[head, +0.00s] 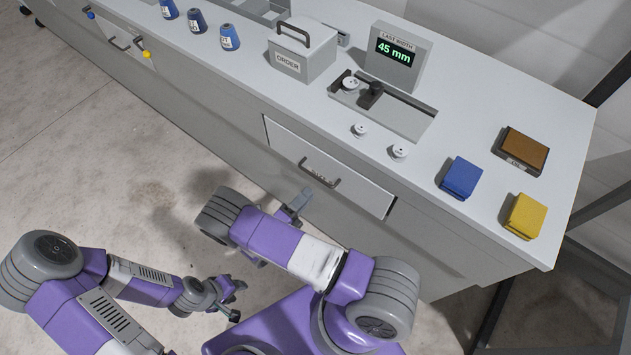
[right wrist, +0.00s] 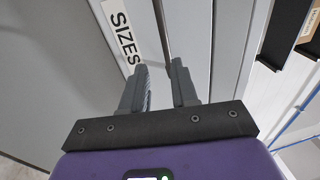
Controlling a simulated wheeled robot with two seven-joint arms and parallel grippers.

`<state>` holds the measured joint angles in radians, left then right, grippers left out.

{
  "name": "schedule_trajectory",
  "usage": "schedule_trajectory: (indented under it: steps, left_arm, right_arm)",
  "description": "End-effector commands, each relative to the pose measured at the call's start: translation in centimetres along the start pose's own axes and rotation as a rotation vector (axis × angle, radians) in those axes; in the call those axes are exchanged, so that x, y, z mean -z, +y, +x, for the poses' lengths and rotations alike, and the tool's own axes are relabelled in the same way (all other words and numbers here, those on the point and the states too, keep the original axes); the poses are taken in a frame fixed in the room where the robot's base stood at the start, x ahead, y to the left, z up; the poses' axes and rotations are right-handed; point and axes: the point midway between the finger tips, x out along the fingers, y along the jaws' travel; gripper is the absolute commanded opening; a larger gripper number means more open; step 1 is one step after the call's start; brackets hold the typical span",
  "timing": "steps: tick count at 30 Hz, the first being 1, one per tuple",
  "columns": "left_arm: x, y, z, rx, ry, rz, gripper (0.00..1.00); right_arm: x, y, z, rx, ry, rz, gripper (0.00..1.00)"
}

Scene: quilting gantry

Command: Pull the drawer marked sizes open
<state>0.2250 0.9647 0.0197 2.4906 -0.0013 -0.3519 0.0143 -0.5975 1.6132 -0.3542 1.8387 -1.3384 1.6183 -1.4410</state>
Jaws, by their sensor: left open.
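The drawer marked sizes (head: 365,188) is in the front of the long grey bench, in the middle of the head view. It looks shut or nearly so, with dark gaps at its ends. Its bar handle (head: 318,175) covers part of the label. The SIZES label (right wrist: 124,32) is readable in the right wrist view. My right gripper (head: 301,202) is just below and left of the handle; its fingers (right wrist: 160,88) stand apart. A curved grey piece beside one finger may be the handle; I cannot tell if they touch. My left gripper (head: 234,297) is open and empty, low over the floor.
On the bench top are an ORDER box (head: 303,50), a width display (head: 397,56), white spools (head: 398,152), a blue block (head: 460,177), a yellow block (head: 525,216) and a brown-topped box (head: 521,150). Another drawer with a handle (head: 118,42) is at far left. The floor before the bench is clear.

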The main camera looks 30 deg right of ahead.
Motion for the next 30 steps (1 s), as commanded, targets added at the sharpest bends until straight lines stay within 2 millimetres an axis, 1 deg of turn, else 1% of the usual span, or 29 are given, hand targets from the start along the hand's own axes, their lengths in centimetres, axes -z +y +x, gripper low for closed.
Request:
schedule_trajectory:
  steps: [1,2,5,12,15,18,22,28,29,30]
  left_arm:
    - [0.0,-0.1,0.3,0.000,0.000,0.000,0.43]
    - [0.0,-0.1,0.3,0.000,0.000,0.000,0.43]
    - [0.0,-0.1,0.4,0.000,0.000,0.000,0.43]
    - [0.1,-0.3,0.8,0.000,0.000,0.000,0.43]
    - [0.1,-0.3,0.9,0.000,0.000,0.000,0.43]
    - [0.1,-0.4,1.1,0.000,0.000,0.000,0.43]
    - [0.1,-0.4,1.1,0.000,0.000,0.000,0.43]
    - [0.1,-0.4,1.1,0.000,0.000,0.000,0.43]
    - [0.1,-0.4,1.1,0.000,0.000,0.000,0.43]
    - [0.1,-0.4,1.1,0.000,0.000,0.000,0.43]
  right_arm:
    - [-0.7,-0.2,-0.2,0.028,-0.030,-0.011,0.29]
    - [-0.9,-0.4,-0.2,0.040,-0.040,-0.016,0.29]
    - [-1.3,-0.7,0.5,0.055,-0.053,-0.023,0.29]
    - [-1.3,-0.8,4.4,0.054,-0.047,-0.024,0.29]
    - [-1.4,-0.9,5.7,0.052,-0.047,-0.023,0.29]
    - [-1.5,-0.9,6.6,0.051,-0.048,-0.023,0.29]
    - [-1.5,-1.0,7.1,0.051,-0.048,-0.023,0.29]
    - [-1.5,-1.0,7.1,0.050,-0.049,-0.022,0.29]
    - [-1.5,-1.0,7.1,0.050,-0.048,-0.022,0.27]
    - [-1.5,-1.0,7.1,0.050,-0.048,-0.022,0.21]
